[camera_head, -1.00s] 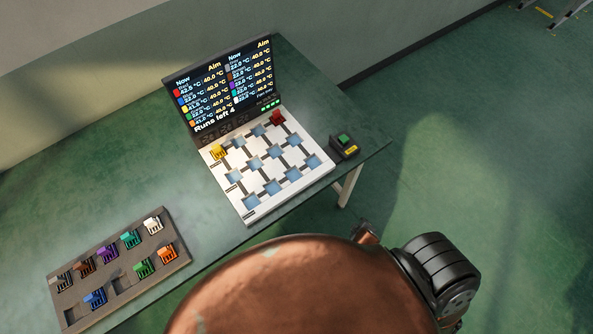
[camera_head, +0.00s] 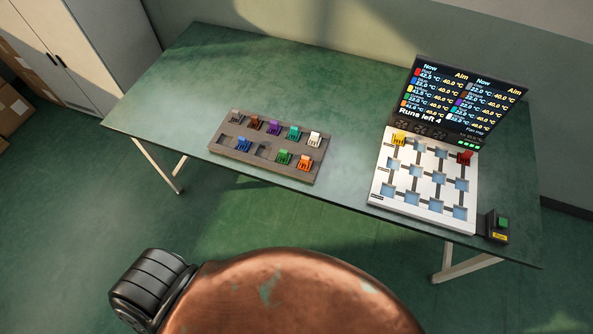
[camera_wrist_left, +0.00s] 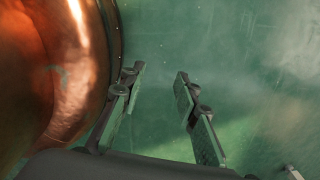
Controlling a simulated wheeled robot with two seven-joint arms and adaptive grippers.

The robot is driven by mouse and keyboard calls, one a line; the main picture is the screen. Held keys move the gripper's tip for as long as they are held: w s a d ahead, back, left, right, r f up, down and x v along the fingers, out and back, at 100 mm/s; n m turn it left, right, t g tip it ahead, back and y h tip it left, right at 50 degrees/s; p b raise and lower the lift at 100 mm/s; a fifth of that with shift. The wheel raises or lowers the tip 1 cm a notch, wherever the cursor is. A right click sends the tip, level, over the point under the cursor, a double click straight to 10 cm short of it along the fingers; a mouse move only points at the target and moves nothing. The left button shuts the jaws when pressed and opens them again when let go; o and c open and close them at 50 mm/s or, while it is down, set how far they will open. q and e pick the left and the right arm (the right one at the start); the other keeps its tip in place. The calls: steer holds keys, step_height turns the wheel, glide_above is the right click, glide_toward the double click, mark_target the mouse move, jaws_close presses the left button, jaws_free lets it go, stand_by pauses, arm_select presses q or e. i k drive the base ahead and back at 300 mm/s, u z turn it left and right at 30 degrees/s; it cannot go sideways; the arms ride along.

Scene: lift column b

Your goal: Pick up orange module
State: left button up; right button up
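The orange module (camera_head: 304,162) sits in the front right slot of the grey tray (camera_head: 216,146) on the green table, beside the green module (camera_head: 284,157). My left gripper (camera_wrist_left: 160,98) shows only in the left wrist view. Its two fingers are apart with nothing between them, beside my copper-coloured body and over green floor. It is away from the tray, which the wrist view does not show. My right gripper is in neither current view.
The tray also holds several other modules, including a blue one (camera_head: 243,144) and a white one (camera_head: 315,139). To the right stand a white board (camera_head: 383,190) with yellow and red modules, a screen (camera_head: 462,100) and a green-button box (camera_head: 498,227). The table's left side (camera_head: 190,80) is clear.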

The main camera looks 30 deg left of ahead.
mark_target(305, 164)
steer(key=u, duration=0.8)
steer(key=i, duration=0.25)
